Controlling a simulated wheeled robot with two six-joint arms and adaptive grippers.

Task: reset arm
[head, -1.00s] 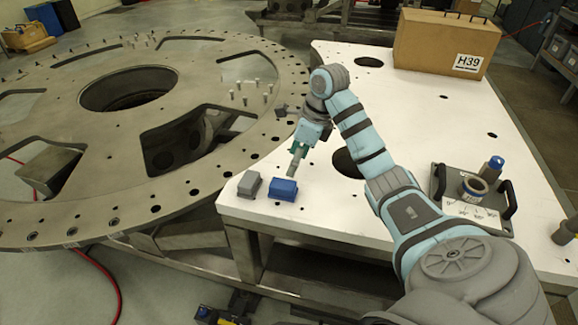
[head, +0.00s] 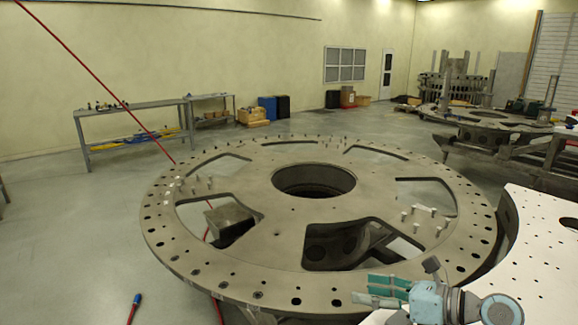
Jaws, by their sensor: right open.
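My right gripper (head: 364,290) shows at the bottom right of the head view. Its two teal fingers point left, spread apart with nothing between them. In the picture it lies across the near right rim of the turret plate (head: 215,258); I cannot tell its height above it. The turret plate is a large grey metal ring with a round central hole, cutouts and several upright pins. My left gripper is not in view.
A white perforated table (head: 535,255) stands at the right edge. A red cable (head: 105,90) slants across the left. A workbench (head: 130,115) stands along the back wall, and another large ring assembly (head: 490,125) at the back right. Floor left of the plate is mostly clear.

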